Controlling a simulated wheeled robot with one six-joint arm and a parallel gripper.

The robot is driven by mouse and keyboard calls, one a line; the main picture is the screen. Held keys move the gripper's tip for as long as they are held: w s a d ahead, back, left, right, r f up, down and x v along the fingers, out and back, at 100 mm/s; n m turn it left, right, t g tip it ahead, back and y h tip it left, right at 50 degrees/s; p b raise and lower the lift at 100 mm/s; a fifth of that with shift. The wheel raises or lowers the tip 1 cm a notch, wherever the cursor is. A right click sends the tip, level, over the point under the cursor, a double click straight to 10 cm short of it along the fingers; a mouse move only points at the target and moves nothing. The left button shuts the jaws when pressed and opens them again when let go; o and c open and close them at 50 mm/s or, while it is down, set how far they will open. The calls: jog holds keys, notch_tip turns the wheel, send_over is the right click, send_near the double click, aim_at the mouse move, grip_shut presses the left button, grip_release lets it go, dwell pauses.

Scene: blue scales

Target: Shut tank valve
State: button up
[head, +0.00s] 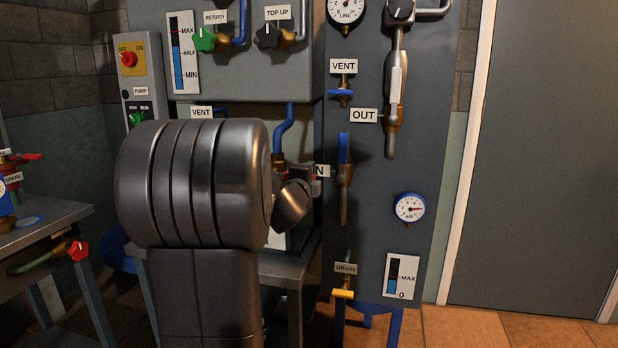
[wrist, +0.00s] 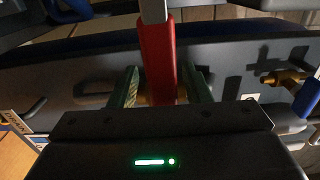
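In the wrist view a red lever handle (wrist: 158,62) runs down the middle, with brass partly showing behind its lower end. My gripper (wrist: 163,85) has its two greenish fingers on either side of this handle. A gap shows between each finger and the handle, so the gripper is open around it. No label reading "tank" is legible, so I cannot tell for certain that this is the tank valve. In the head view my arm covers the middle, and the gripper and most of the red handle are hidden behind it.
Right of my arm stands a grey panel (head: 440,120) with blue-handled valves, an OUT pipe (head: 394,110), a gauge (head: 410,207) and a yellow drain handle (head: 343,294). A bench with red handles (head: 79,250) is at left. In the wrist view a brass fitting (wrist: 285,77) is at right.

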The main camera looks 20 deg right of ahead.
jog(key=p+v, duration=0.2)
jog(key=v, duration=1.2)
jog(key=shift+w+d, duration=0.1)
jog(key=shift+w, duration=0.05)
jog(key=b+x, duration=0.1)
jog(key=x, duration=1.2)
jog(key=shift+w+d+r+b, duration=0.15)
jog(key=shift+w+d+b, duration=0.1)
jog(key=shift+b, duration=0.15)
jog(key=shift+s+a, duration=0.1)
jog(key=shift+a, duration=0.05)
